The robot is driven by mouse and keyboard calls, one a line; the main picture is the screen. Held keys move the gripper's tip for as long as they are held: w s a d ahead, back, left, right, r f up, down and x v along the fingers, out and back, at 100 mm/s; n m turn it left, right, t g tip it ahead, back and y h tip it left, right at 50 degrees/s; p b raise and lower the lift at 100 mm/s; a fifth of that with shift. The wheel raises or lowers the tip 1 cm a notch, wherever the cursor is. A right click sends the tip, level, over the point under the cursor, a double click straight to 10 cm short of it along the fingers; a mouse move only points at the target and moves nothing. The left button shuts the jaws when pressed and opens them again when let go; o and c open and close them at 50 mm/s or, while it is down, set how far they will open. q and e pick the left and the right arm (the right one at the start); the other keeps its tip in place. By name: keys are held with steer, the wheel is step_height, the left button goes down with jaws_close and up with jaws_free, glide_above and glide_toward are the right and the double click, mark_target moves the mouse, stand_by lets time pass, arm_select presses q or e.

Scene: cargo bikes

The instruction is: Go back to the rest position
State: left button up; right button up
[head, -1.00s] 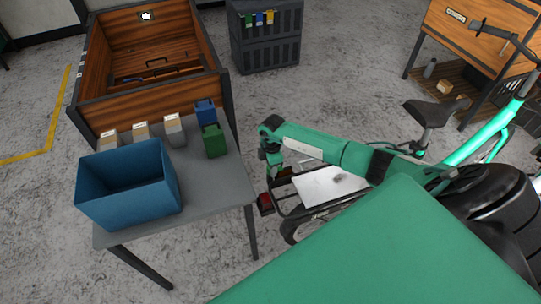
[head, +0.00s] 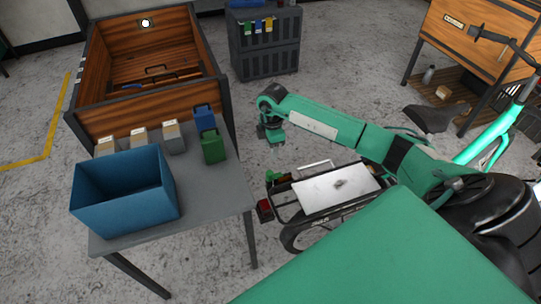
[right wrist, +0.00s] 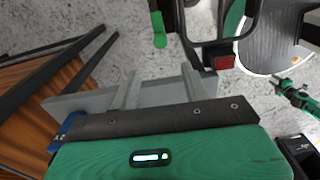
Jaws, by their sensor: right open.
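My right gripper (head: 276,142) hangs from my green arm between the grey table (head: 215,190) and the bike's rear rack (head: 287,207), pointing down. In the right wrist view its two grey fingers (right wrist: 158,74) are apart with nothing between them. The table's grey top also lies behind the fingers there. The bike's red rear light (right wrist: 220,62) shows beyond. My left gripper is not in view.
A dark crate (head: 265,57) stands at the back. Floor between is clear.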

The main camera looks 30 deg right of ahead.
steer(key=shift+r, duration=0.3)
